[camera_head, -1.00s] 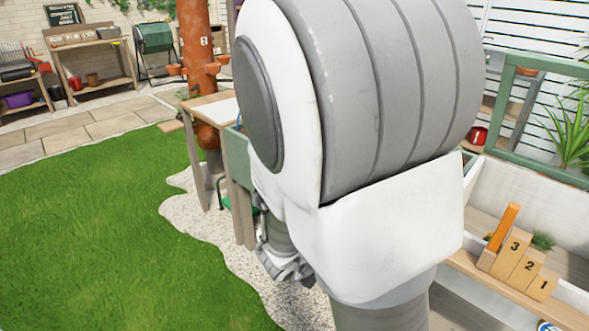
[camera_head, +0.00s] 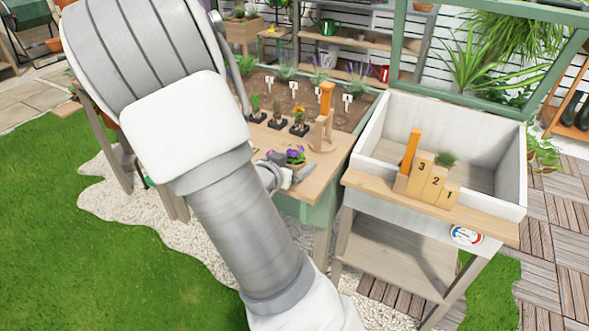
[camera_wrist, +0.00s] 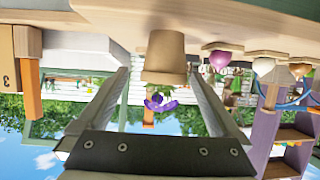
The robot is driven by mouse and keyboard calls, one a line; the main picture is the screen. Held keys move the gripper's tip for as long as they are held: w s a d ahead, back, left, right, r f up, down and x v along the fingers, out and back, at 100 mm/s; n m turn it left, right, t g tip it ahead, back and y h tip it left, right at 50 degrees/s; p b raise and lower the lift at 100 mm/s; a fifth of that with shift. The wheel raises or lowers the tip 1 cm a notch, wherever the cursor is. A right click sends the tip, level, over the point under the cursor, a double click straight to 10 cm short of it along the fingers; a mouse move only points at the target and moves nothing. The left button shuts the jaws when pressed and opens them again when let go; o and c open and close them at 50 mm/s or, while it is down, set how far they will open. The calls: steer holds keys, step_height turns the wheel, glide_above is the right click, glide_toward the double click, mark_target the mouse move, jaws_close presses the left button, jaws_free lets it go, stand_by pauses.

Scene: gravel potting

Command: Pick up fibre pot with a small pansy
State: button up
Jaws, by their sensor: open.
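The fibre pot with a small pansy shows in the wrist view, upside down: a brown tapered pot (camera_wrist: 163,57) with purple flowers and green leaves (camera_wrist: 160,102). In the head view the purple pansy (camera_head: 295,155) stands at the front edge of a wooden bench, its pot partly hidden by my gripper. My gripper (camera_head: 285,176) is at the bench's front edge, right beside the pot. In the wrist view my gripper (camera_wrist: 159,74) is open, with one finger on each side of the pot. I cannot tell whether either finger touches it.
Several seedlings in dark cells (camera_head: 278,121) and a wooden stand with an orange top (camera_head: 325,120) are behind the pansy on the bench (camera_head: 318,178). To the right is a white trough table (camera_head: 440,118) with numbered wooden blocks (camera_head: 427,180). Lawn lies left.

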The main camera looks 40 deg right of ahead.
mark_target(299, 158)
steer(key=b+x, duration=0.2)
steer(key=x, duration=0.2)
steer(key=shift+w+f, duration=0.25)
steer(key=shift+f, duration=0.05)
steer(key=shift+w+d, duration=0.15)
steer(key=shift+d, duration=0.15)
steer(key=shift+c, duration=0.3)
steer(key=c, duration=1.3)
steer(key=shift+r, duration=0.15)
steer(key=shift+c, duration=0.2)
